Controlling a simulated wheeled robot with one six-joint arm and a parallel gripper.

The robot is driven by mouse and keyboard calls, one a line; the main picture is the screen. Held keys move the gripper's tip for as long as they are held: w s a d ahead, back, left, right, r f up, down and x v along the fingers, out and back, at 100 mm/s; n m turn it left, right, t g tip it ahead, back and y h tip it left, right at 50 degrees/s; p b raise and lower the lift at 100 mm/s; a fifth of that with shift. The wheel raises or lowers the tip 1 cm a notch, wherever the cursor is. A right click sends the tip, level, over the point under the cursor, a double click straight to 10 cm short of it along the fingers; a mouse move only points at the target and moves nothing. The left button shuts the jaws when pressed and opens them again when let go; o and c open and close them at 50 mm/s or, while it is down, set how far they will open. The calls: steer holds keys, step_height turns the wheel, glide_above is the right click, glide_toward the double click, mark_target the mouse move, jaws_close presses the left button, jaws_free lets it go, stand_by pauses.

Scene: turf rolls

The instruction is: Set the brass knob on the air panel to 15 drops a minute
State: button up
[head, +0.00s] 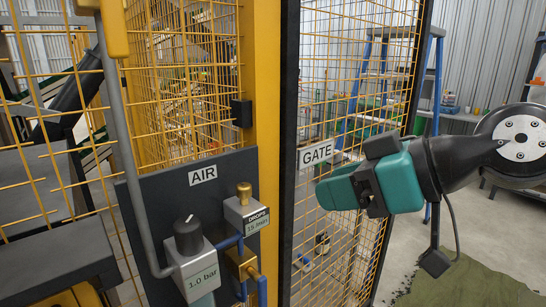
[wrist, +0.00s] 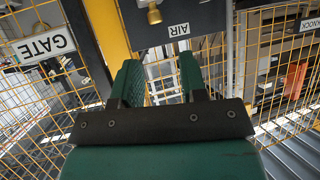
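The brass knob (head: 243,190) stands on top of a small grey block (head: 246,214) on the dark air panel (head: 155,212). My gripper (head: 325,193) is to the right of the knob, in front of the gate mesh, apart from the knob. In the wrist view, which is upside down, my gripper (wrist: 159,72) has its two green fingers apart with nothing between them. The brass knob shows at the top edge there (wrist: 154,15), beyond the fingertips.
A black regulator knob (head: 188,233) sits on a 1.0 bar gauge block (head: 194,272), left of the drops block. A grey pipe (head: 122,140) runs down the panel's left. A yellow post (head: 268,110) and the mesh gate with its GATE sign (head: 317,155) stand to the right.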

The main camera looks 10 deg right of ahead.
steer(key=s+d+f+m+g+h+b, duration=0.2)
steer(key=s+f+g+h, duration=0.3)
steer(key=s+f+g, duration=0.3)
step_height(320, 180, down, 4)
steer(key=s, duration=0.2)
steer(key=shift+s+r+h, duration=0.15)
steer(key=shift+s+h, duration=0.15)
steer(key=shift+s, duration=0.05)
stand_by(0.9)
